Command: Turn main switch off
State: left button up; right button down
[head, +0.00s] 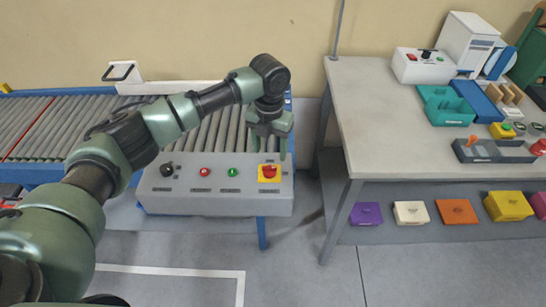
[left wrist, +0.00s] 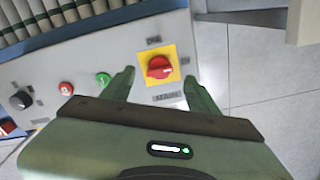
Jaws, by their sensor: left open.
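The main switch is a red rotary knob (head: 269,172) on a yellow square plate, at the right end of the grey control panel (head: 180,200) in the head view. In the left wrist view the red knob (left wrist: 159,67) sits on its yellow plate (left wrist: 174,52), framed between my fingers. My left gripper (head: 268,150) is open and empty above the switch; in the left wrist view its fingertips (left wrist: 158,82) lie on either side of the knob. I cannot tell whether the fingers touch the plate. My right gripper is not in view.
The panel also has a black knob (head: 167,169), a red button (head: 205,171) and a green button (head: 233,172). A roller conveyor (head: 40,125) stands behind it. A grey table (head: 385,130) with parts stands to the right. The floor between them is clear.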

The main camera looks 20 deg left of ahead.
aim_at(269, 167)
pick_arm(q)
jog(key=f, duration=0.1)
jog(key=s+f+p, duration=0.1)
jog(key=f, duration=0.1)
jog(key=shift+s+f, duration=0.15)
jog(key=shift+f, duration=0.15)
jog(key=shift+w+f, duration=0.2)
jog(key=shift+f, duration=1.25)
jog(key=c, duration=1.3)
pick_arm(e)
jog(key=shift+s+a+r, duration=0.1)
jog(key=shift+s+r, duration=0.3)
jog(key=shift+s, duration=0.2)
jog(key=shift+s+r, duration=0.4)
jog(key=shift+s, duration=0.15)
